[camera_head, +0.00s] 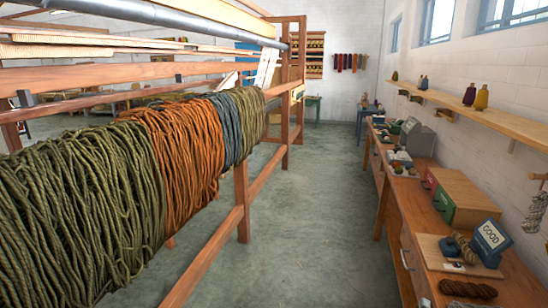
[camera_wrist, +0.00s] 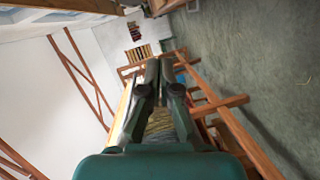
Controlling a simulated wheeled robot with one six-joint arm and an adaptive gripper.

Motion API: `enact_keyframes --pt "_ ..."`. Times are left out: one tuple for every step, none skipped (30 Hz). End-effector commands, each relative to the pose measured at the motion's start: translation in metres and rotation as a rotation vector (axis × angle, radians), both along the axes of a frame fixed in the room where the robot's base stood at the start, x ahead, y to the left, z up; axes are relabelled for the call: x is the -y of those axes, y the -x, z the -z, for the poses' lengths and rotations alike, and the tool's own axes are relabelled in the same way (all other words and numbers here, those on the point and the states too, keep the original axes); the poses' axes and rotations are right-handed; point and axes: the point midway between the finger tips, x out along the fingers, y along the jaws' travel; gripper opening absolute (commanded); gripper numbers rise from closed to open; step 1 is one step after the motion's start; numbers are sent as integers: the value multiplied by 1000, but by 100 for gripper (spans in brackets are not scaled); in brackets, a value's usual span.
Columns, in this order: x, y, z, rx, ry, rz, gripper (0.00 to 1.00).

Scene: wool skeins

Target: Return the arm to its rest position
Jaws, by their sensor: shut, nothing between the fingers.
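My gripper (camera_wrist: 160,66) shows in the wrist view, with its two dark fingers together and nothing between them. Its green body fills the bottom of that view. The fingers point toward the far wall, where a patterned textile and small coloured hangings show. Part of the striped wool is visible behind the fingers. I cannot make out the gripper in the head view.
Green, orange and blue wool skeins (camera_head: 190,150) hang along a wooden frame (camera_head: 243,200) at left. A workbench (camera_head: 400,190) runs along the right wall, bearing a box (camera_head: 480,200) and a "GOOD" stand (camera_head: 491,237). The floor (camera_head: 310,220) between is clear.

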Motion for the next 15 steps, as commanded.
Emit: enact_keyframes --pt "-7 7 8 1 -14 -7 0" --pt "-11 11 11 4 -23 -11 0" --pt "-16 16 16 8 -35 -17 0" --pt "-20 20 19 12 -46 -22 0" --pt "-25 25 24 16 -56 -28 0" --pt "-32 32 29 20 -74 -35 0" --pt "-37 38 34 23 -89 -41 0" --pt "-43 45 39 28 -103 -48 0" --pt "-52 55 46 35 -126 -58 0" --pt "-58 63 51 39 -144 -65 0" --pt "-66 72 57 44 -164 -72 0" --pt "-76 84 63 53 -192 -83 0" --pt "-83 93 68 58 -212 -90 0" --pt "-90 103 72 64 -234 -97 0" --pt "-100 117 78 72 -264 -108 0"
